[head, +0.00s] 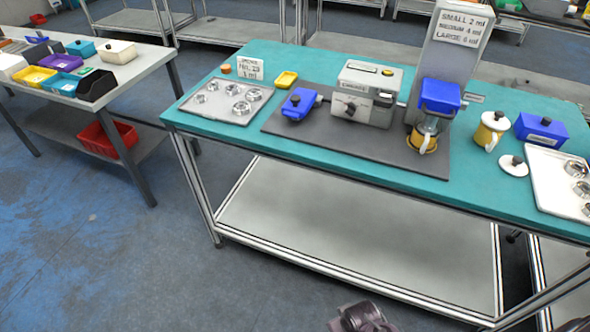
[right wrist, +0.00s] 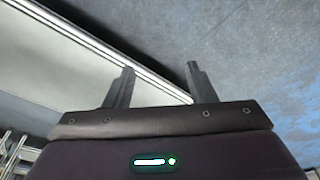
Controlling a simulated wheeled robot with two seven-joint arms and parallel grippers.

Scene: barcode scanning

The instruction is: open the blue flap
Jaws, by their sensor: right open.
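Several blue parts are on the teal table. A blue cover (head: 440,97) sits on the front of the tall grey dispenser (head: 452,45), above a clear cup with a yellow base. A blue piece with a black knob (head: 298,104) lies left of the grey boxy machine (head: 366,95). A blue box with a black knob (head: 540,131) stands at the right. I cannot tell for sure which is the flap; the cover looks closed. My right gripper (right wrist: 160,68) is open and empty in the right wrist view, away from these parts. My left gripper is not identifiable.
A dark part of my arm (head: 362,317) shows at the bottom, in front of the table. A metal plate with round weights (head: 205,108), a yellow-and-white canister (head: 490,130) and a white tray (head: 545,170) are on the table. A side table (head: 140,66) with coloured bins stands left.

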